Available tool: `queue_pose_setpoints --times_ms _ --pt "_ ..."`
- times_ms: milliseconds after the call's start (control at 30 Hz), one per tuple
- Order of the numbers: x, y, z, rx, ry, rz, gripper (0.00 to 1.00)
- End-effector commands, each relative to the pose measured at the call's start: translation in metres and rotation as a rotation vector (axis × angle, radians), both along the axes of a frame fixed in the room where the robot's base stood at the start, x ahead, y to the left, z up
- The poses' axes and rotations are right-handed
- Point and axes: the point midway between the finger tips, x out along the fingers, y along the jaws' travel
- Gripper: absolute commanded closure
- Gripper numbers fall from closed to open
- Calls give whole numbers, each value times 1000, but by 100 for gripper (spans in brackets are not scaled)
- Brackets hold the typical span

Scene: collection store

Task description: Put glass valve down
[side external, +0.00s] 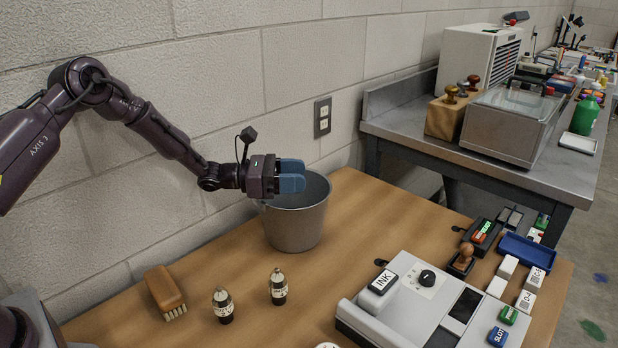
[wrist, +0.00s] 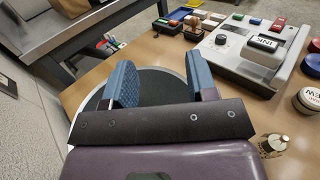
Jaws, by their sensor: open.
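My gripper (side external: 291,176) is held level over the mouth of a grey bin (side external: 296,225). In the wrist view its two blue fingers (wrist: 162,86) stand wide apart with nothing between them, above the bin's dark inside (wrist: 160,91). One such piece shows at the lower right of the wrist view (wrist: 270,145). The bin's bottom is hidden in the side view.
A wooden brush (side external: 164,293) lies at the table's left. A grey device with an INK block (side external: 381,282) stands at the front right, with stamps and a blue tray (side external: 527,251) beyond. A wall rises close behind the bin. Bare table lies between bin and device.

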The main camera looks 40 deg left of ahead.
Motion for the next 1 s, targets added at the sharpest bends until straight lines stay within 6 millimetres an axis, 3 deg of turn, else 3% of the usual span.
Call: queue_pose_setpoints --times_ms 67,200,400,700,867,1000 --pt "-14 15 1 -1 1 4 48" --pt "-13 13 33 1 -7 -2 48" --pt "-13 13 62 1 -4 0 48" --pt "-14 12 72 4 -3 -6 48" --pt "-31 -14 90 153 -48 -116 48" --pt "-79 -56 118 474 -155 -341 48"
